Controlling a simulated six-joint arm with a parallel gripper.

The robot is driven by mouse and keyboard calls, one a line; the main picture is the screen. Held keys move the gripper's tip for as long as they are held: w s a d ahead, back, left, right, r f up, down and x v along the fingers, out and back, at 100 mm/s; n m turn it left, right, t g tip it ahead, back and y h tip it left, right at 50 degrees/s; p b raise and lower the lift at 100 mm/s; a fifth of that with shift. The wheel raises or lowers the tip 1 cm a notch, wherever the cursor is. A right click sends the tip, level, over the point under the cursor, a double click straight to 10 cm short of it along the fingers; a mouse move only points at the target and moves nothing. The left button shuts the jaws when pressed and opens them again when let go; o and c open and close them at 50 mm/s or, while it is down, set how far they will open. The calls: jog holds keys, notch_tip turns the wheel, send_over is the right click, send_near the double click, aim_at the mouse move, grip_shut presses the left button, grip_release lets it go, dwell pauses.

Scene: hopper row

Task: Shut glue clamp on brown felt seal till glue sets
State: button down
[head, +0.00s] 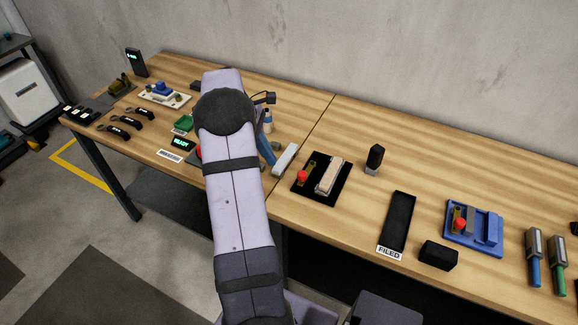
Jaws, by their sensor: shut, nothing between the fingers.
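A black base plate (340,193) carries a brass-coloured lever clamp with a red knob (302,176) and a pale tan block (330,175) beside it. A blue base plate (488,250) at the right carries a similar brass lever with a red knob (460,224) and blue-grey blocks. A little red shows at the left edge of my arm, its owner mostly hidden. I cannot tell which clamp holds the brown felt seal, or make out the seal. My arm reaches over the table's middle left, and my gripper is hidden behind it.
A black tray labelled FILED (398,222), a black block (438,253) and an upright black-and-grey piece (374,160) stand right of centre. A blue-and-grey tool (285,158) lies beside my arm. A READY display (181,143) is on the left. Bare wood lies along the back right.

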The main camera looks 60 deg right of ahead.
jog(key=s+d+f+p, duration=0.1)
jog(key=s+f+p, duration=0.2)
jog(key=s+f, duration=0.1)
jog(key=shift+s+d+f, duration=0.35)
jog(key=shift+s+d, duration=0.05)
jog(key=shift+s, duration=0.4)
jog(key=shift+p, duration=0.3)
